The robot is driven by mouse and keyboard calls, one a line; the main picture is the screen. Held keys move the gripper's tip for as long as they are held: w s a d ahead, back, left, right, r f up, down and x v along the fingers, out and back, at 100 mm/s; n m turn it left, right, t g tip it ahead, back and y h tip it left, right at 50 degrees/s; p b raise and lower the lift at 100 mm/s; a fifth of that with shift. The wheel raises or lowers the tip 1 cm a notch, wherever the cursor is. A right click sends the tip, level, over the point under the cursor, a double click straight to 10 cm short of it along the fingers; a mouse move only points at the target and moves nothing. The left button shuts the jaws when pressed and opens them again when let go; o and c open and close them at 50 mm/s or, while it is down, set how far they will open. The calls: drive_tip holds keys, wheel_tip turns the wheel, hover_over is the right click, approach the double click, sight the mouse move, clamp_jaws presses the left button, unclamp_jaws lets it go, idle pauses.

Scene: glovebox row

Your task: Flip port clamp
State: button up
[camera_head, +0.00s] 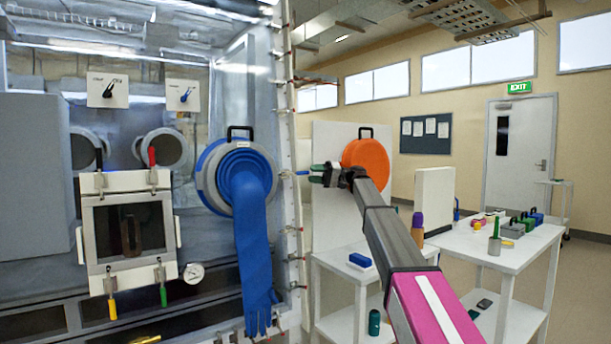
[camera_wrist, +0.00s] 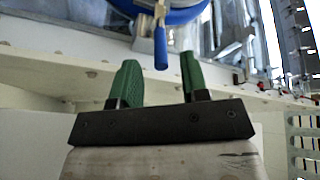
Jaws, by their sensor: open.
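The glove port has a blue ring (camera_head: 206,172) with a long blue glove (camera_head: 250,205) hanging from it on the glovebox front. A blue lever (camera_head: 303,173), apparently the port clamp's handle, sticks out just left of my gripper (camera_head: 318,176) in the head view. In the wrist view the blue lever (camera_wrist: 160,48) hangs from a metal piece under the blue ring (camera_wrist: 170,14). It lies between the lines of my green fingers (camera_wrist: 157,72), near their tips. My gripper is open and empty. Whether a finger touches the lever, I cannot tell.
A pass-through door (camera_head: 128,220) with several coloured levers is at left. An orange round cover (camera_head: 366,158) stands behind my arm. White tables (camera_head: 470,243) with bottles and boxes are at right. A white ledge (camera_wrist: 60,78) crosses the wrist view.

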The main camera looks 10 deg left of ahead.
drive_tip(key=v, duration=0.6)
